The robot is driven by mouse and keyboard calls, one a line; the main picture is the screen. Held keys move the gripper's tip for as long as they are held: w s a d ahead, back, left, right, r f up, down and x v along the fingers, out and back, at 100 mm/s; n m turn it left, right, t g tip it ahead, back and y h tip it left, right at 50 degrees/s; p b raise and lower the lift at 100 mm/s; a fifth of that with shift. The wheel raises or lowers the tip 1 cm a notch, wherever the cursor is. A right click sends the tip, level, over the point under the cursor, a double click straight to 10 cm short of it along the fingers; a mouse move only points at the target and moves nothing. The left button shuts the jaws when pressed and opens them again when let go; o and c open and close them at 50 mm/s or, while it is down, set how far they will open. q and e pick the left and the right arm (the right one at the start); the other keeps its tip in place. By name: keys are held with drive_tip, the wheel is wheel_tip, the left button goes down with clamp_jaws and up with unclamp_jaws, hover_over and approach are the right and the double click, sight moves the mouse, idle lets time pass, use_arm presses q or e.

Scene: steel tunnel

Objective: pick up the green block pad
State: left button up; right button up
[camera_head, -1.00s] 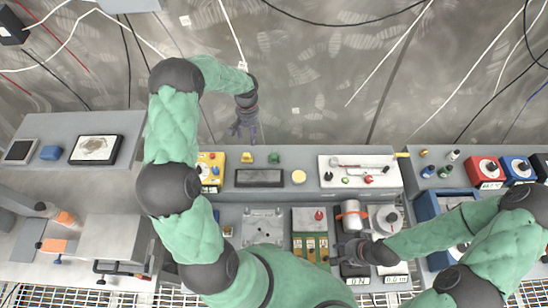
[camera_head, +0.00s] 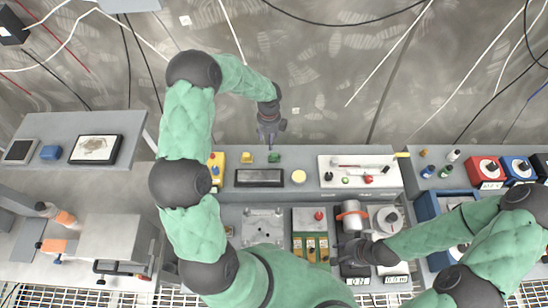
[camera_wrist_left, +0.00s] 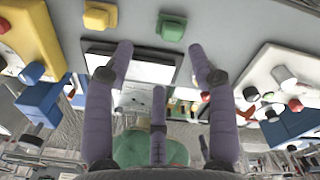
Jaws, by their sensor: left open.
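The small green block pad (camera_head: 274,157) sits on the grey raised shelf near its back edge. It also shows near the top of the left wrist view (camera_wrist_left: 171,27). My left gripper (camera_head: 271,138) hangs close behind and above it in the head view, its fingertips partly lost against the wall. In the left wrist view the purple fingers of my left gripper (camera_wrist_left: 160,62) are spread with nothing between them, and the block lies apart from the fingertips. My right gripper (camera_head: 345,252) is low over the bench beside an orange-banded metal cylinder; its opening is unclear.
A yellow block (camera_head: 247,157) sits left of the green one. A white board with knobs (camera_head: 358,168) lies to the right. The wall stands close behind the shelf.

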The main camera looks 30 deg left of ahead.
use_arm(q)
drive_tip(key=d+m, duration=0.2)
drive_tip(key=m, duration=0.5)
hover_over(274, 154)
drive_tip(key=shift+m, duration=0.3)
wheel_tip(274, 154, down, 6)
drive_tip(key=shift+w+d+r, duration=0.1)
drive_tip(key=shift+r, duration=0.05)
drive_tip(key=shift+f, duration=0.6)
wheel_tip(274, 154, down, 4)
drive_tip(key=shift+f+p, duration=0.1)
drive_tip(key=shift+p, duration=0.4)
drive_tip(key=shift+s, duration=0.2)
drive_tip(key=c, duration=1.1)
